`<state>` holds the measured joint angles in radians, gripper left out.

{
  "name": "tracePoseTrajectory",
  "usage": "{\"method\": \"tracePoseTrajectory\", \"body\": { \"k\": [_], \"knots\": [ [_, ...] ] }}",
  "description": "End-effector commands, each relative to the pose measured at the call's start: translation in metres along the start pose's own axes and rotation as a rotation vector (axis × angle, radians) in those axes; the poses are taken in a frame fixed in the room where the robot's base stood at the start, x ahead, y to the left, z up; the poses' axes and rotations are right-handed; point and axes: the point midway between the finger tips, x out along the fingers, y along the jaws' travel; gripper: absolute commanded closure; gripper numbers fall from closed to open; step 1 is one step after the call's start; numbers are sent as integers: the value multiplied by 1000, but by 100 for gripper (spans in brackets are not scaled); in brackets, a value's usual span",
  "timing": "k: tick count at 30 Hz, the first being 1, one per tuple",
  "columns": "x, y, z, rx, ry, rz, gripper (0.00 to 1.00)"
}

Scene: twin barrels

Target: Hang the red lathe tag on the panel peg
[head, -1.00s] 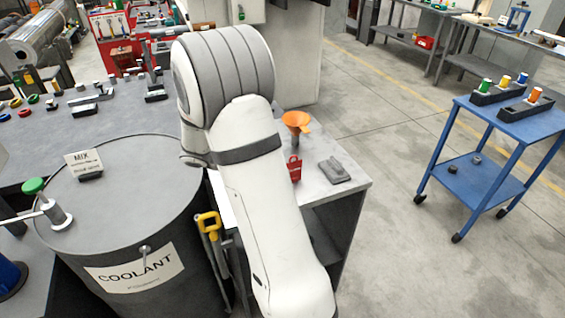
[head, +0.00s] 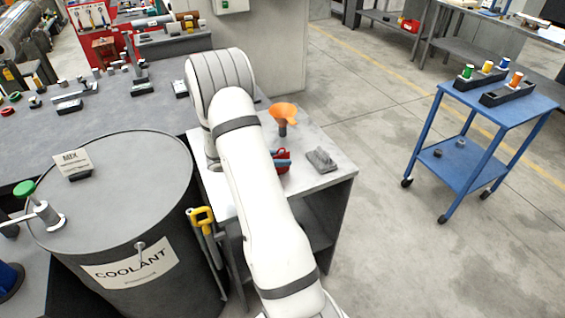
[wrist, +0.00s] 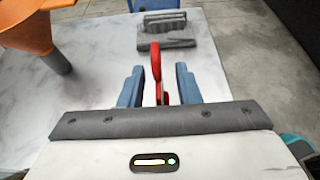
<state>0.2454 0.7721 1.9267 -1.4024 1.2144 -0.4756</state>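The red lathe tag (head: 282,166) stands on the light grey side table (head: 330,181), partly hidden by my gripper in the head view. In the wrist view the tag (wrist: 156,62) is seen nearly edge-on, upright between my gripper's (wrist: 158,80) two blue fingers. The fingers are apart, with a gap on each side of the tag, so my gripper is open around it. A red panel (head: 92,17) with small hanging items stands at the far left back. I cannot make out a particular free peg on it.
An orange funnel (head: 284,112) and a grey block (head: 321,159) stand close to the tag on the side table. The coolant barrel (head: 120,215) is on the left. A blue cart (head: 475,165) stands on the right, with open floor between.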

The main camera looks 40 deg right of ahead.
Motion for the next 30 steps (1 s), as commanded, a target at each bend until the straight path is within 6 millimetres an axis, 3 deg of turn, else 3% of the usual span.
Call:
{"method": "tracePoseTrajectory", "body": {
  "k": [8, 20, 30],
  "knots": [
    [5, 0, 0, 1, 0, 1, 70],
    [4, 0, -1, 0, 0, 1, 100],
    [4, 0, -1, 0, 0, 2, 100]
  ]
}}
